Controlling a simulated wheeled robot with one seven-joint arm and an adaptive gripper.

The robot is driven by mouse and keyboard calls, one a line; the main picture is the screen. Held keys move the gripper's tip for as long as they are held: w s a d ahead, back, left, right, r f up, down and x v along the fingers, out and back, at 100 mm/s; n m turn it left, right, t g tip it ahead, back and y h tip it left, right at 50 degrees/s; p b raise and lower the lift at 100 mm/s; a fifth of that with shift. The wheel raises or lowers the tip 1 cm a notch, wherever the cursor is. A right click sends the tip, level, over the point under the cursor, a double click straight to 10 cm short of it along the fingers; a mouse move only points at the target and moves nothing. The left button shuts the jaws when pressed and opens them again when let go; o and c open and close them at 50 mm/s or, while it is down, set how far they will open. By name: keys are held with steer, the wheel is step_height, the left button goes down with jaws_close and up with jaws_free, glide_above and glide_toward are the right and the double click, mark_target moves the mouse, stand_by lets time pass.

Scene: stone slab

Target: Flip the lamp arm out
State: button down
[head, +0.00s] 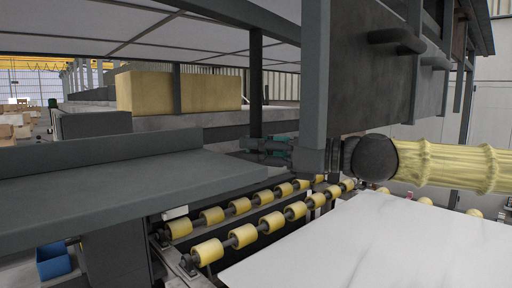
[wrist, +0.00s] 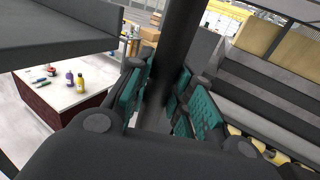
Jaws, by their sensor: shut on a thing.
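A dark, upright bar (head: 256,85), which appears to be the lamp arm, hangs down in the middle of the head view. Its lower end meets my gripper (head: 264,147), which reaches in from the right with teal finger pads. In the wrist view the same dark bar (wrist: 180,35) stands between the two teal pads of my gripper (wrist: 165,82), and the jaws are shut on it. The bar's lower end is hidden behind the gripper body. No lamp head can be made out.
A grey ledge (head: 110,185) lies left of the gripper, close to it. Yellow rollers (head: 245,235) and a pale slab (head: 375,245) lie below. A grey post (head: 315,75) and a dark housing (head: 375,75) stand close by on the right. A bench with bottles (wrist: 65,88) is farther off.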

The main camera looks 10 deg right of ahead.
steer(key=shift+s+d, duration=0.25)
steer(key=shift+d, duration=0.05)
steer(key=shift+w, duration=0.1)
steer(key=shift+a, duration=0.15)
steer(key=c, duration=1.3)
jaws_free()
steer(key=shift+o, duration=0.2)
steer(key=shift+w, duration=0.1)
